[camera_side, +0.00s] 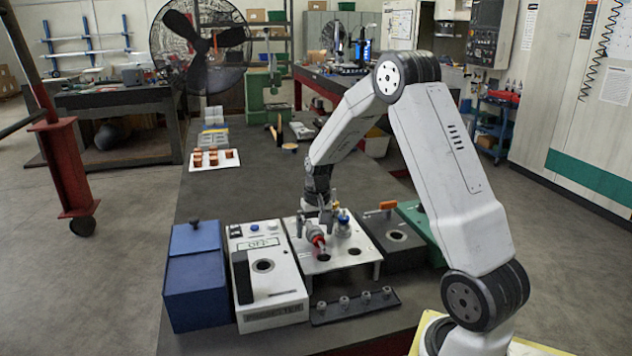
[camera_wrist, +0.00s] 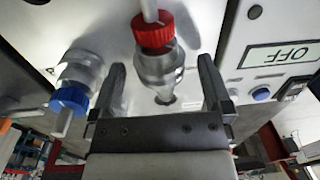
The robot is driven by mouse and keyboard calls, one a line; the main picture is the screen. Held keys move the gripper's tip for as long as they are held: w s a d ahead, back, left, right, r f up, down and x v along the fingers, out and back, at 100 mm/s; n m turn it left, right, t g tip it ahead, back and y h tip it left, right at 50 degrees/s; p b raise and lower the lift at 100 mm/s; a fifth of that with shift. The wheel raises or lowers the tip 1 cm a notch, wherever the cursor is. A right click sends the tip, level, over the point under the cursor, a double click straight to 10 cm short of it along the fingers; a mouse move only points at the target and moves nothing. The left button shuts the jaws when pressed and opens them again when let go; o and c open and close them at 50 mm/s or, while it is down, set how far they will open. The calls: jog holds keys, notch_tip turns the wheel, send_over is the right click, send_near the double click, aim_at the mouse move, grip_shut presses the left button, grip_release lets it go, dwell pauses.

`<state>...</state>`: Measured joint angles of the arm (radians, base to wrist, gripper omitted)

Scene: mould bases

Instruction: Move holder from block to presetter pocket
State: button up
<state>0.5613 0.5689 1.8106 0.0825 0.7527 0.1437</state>
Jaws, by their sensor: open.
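The block (camera_side: 298,262) is a raised white plate with dark holes, in the middle of the side view. A holder with a red collar (camera_side: 318,241) is at the block and looks tilted there; it also shows in the wrist view (camera_wrist: 158,65). A holder with a blue collar (camera_side: 343,222) stands beside it. My gripper (camera_side: 313,222) is low over the block. In the wrist view its open fingers lie either side of the red-collared holder, with gaps visible. The presetter (camera_side: 280,298) is the white box to the left, its round dark pocket (camera_side: 263,265) empty.
A blue box (camera_side: 195,280) stands left of the presetter. A dark strip with several small pegs (camera_side: 355,306) lies in front of the block. A dark unit (camera_side: 395,237) with an orange-handled item and a green box stand to the right.

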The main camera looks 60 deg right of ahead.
jog(key=shift+f, duration=0.3)
grip_shut()
dwell(0.4)
